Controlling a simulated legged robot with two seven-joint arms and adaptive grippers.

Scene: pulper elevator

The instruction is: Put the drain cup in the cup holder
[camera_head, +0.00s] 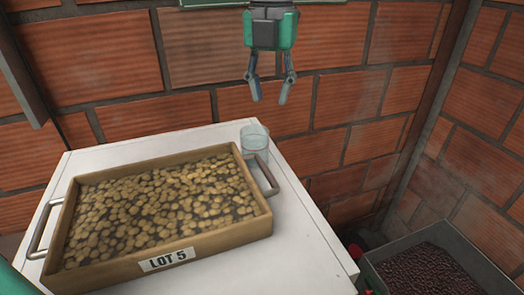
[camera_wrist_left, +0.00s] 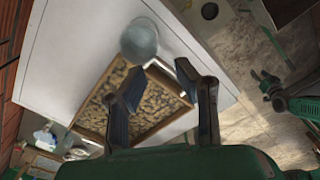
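The drain cup, a clear glass-like cup (camera_head: 255,138), stands on the white table top behind the tray's right corner. It also shows in the left wrist view as a pale round cup (camera_wrist_left: 139,42). My left gripper (camera_head: 270,88) hangs above and slightly to the right of the cup in the head view, apart from it. Its two fingers are spread and empty, also in the left wrist view (camera_wrist_left: 160,85). My right gripper (camera_wrist_left: 263,77) appears small at the right of the left wrist view; its finger spacing is unclear. I cannot make out a cup holder.
A wooden tray (camera_head: 205,243) of beans, labelled LOT 5, with metal handles, fills much of the white table (camera_head: 295,262). A grey bin (camera_head: 480,262) of dark beans stands lower right. A brick wall (camera_head: 340,105) rises behind. The table's right side is clear.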

